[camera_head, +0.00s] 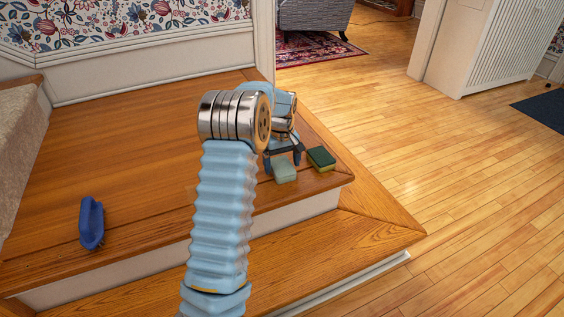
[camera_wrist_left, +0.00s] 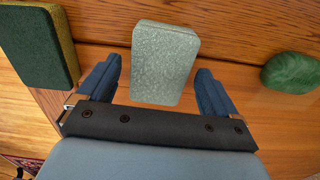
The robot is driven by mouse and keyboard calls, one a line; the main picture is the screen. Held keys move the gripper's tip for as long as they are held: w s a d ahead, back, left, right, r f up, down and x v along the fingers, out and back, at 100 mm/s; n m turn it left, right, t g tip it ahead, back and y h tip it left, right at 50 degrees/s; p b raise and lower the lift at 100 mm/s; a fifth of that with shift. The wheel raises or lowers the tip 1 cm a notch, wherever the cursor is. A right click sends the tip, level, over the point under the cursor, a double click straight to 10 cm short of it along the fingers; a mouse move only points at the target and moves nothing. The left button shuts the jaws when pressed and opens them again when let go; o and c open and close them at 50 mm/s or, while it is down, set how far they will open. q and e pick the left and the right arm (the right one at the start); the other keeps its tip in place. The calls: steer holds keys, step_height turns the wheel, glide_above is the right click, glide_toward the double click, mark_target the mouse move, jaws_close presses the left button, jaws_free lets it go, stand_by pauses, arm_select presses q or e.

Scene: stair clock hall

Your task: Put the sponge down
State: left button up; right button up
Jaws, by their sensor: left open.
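A pale green sponge (camera_head: 285,171) lies on the wooden landing (camera_head: 150,150) near its front edge. It also shows in the left wrist view (camera_wrist_left: 165,62), lying flat between and just beyond my fingertips, with a gap to each finger. My left gripper (camera_head: 283,160) is open just behind the sponge; its two blue fingers also show in the left wrist view (camera_wrist_left: 157,85). A dark green and yellow sponge (camera_head: 321,158) lies to the right, apart from the pale one, and shows at the left of the wrist view (camera_wrist_left: 38,45). My right gripper is not in view.
A blue brush (camera_head: 91,222) lies on the landing at the left. A rounded green object (camera_wrist_left: 290,72) shows at the right of the wrist view. A lower step (camera_head: 340,235) drops to the open wood floor. A patterned wall (camera_head: 120,25) bounds the back.

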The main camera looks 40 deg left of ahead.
mark_target(281, 167)
arm_select(q)
steer(key=shift+f, duration=0.15)
steer(key=shift+b, duration=0.4)
step_height(281, 167, up, 14)
steer(key=p, duration=0.3)
steer(key=shift+s, duration=0.35)
steer(key=shift+d+f, duration=0.1)
steer(key=shift+f, duration=0.05)
